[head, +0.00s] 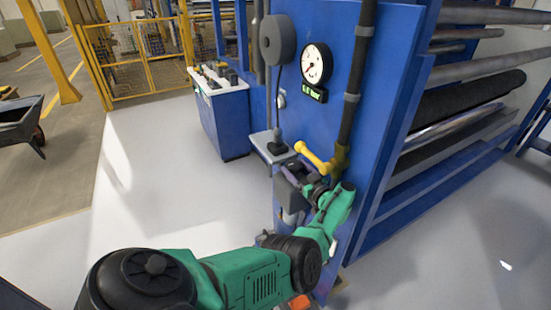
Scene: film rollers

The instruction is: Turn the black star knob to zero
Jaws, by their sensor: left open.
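My left arm comes in from the bottom left and bends up to the blue machine panel. My left gripper (297,178), dark and open, is at the panel just below a yellow lever handle (313,156). Dark parts crowd together around it, and I cannot tell the black star knob apart from them. Whether the gripper touches the knob cannot be told. A round white gauge (316,63) with a black rim is on the panel above. Under it is a small display (314,92) with green digits, too small to read surely. My right gripper is not in view.
A black vertical pipe (357,75) runs down the panel to a yellow valve part (341,160). Rollers (465,97) lie to the right. A blue cabinet (222,122) stands behind on the left. The pale floor (150,190) at left is clear.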

